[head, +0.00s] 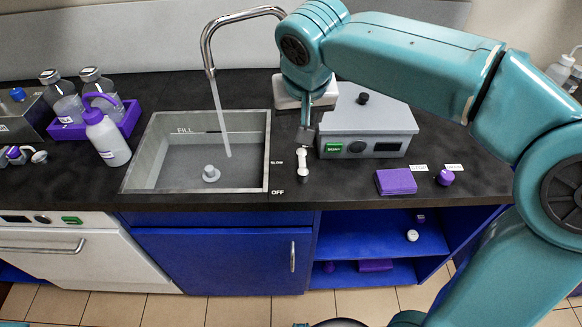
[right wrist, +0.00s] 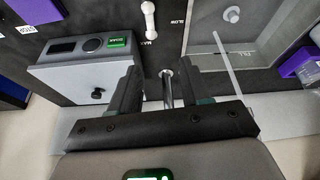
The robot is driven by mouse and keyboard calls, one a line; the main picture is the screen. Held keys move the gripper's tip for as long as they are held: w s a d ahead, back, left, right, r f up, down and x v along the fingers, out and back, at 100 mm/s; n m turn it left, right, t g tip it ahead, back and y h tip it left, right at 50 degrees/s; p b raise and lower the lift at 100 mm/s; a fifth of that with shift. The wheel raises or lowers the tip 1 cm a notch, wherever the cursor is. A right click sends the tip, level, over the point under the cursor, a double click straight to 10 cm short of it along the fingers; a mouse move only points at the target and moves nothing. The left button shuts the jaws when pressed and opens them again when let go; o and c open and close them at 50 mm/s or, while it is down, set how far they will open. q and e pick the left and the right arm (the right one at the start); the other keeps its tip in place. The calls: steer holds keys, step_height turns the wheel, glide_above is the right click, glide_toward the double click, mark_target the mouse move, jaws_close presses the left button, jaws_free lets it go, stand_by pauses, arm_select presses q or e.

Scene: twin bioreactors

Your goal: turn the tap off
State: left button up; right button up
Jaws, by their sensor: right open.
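The chrome tap (head: 208,48) arches over the sink, and a stream of water (head: 219,112) runs from it into the basin. The small white tap lever (head: 302,164) is on the counter right of the sink, beside the SLOW and OFF marks. In the right wrist view the lever (right wrist: 149,20) lies ahead of the fingers, with one end by the MAX mark. My right gripper (head: 306,126) is just behind the lever. Its fingers (right wrist: 157,78) are open and apart from the lever, with a chrome post seen between them. My left gripper is not in view.
The grey sink (head: 265,150) is left of the lever. A purple block (head: 396,181) lies farther right. A purple rack with bottles (head: 135,112) is left of the sink.

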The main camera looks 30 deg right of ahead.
steer(key=b, duration=0.2)
glide_toward(300, 156)
steer(key=x, duration=0.7)
steer(key=shift+d+f, duration=0.1)
steer(key=shift+w+f, duration=0.15)
steer(key=shift+f, duration=0.1)
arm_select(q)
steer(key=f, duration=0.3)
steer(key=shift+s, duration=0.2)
